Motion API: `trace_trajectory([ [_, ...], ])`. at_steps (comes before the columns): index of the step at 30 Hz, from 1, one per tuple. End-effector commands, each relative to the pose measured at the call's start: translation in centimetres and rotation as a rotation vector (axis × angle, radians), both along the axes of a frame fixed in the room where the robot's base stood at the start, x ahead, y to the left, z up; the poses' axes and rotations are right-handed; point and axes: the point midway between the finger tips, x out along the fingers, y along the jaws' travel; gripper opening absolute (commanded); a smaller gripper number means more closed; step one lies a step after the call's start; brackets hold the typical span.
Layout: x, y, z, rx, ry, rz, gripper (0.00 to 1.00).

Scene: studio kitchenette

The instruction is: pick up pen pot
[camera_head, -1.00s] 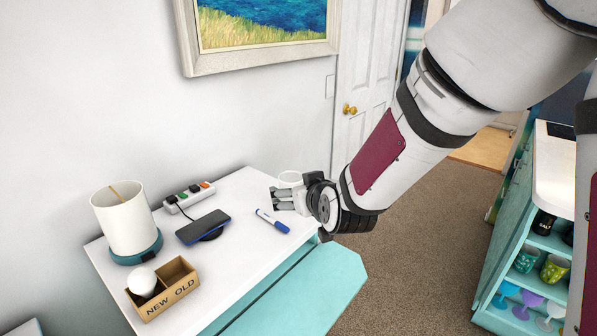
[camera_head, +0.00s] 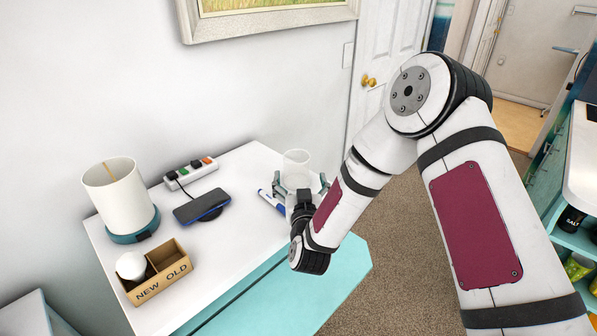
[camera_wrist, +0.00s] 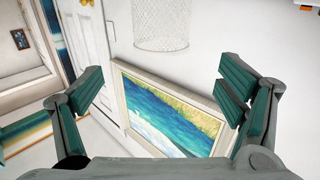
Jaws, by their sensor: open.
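The pen pot (camera_head: 296,160) is a pale, see-through mesh cup standing upright near the right back of the white desk. In the wrist view the mesh pot (camera_wrist: 161,25) shows at the top centre, sideways between the lines of the two fingers but beyond their tips. My gripper (camera_head: 300,183) is open and empty, with its fingers spread on the near side of the pot. In the wrist view my gripper (camera_wrist: 160,72) shows both teal finger pads wide apart. The pot's lower part is hidden by the gripper in the head view.
A blue-and-white marker (camera_head: 271,201) lies just left of my gripper. A phone (camera_head: 201,207), a power strip (camera_head: 191,174), a lamp (camera_head: 119,198) and a "NEW OLD" box (camera_head: 158,274) stand further left. The desk's white front area (camera_head: 225,245) is clear.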

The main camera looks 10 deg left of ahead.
Motion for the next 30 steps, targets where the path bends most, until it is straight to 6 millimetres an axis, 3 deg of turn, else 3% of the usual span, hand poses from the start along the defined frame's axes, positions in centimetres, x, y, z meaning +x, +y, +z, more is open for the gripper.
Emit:
trace_trajectory([
  [7, 4.4, 0.7, -0.1, 0.002, -0.001, -0.002, 0.88],
  [16, 6.6, 1.2, -0.1, 0.002, 0.001, -0.001, 0.88],
  [24, 10.2, 2.0, -0.2, 0.001, 0.001, 0.000, 0.88],
  [30, 10.8, 2.1, -0.2, 0.000, 0.002, 0.001, 0.88],
])
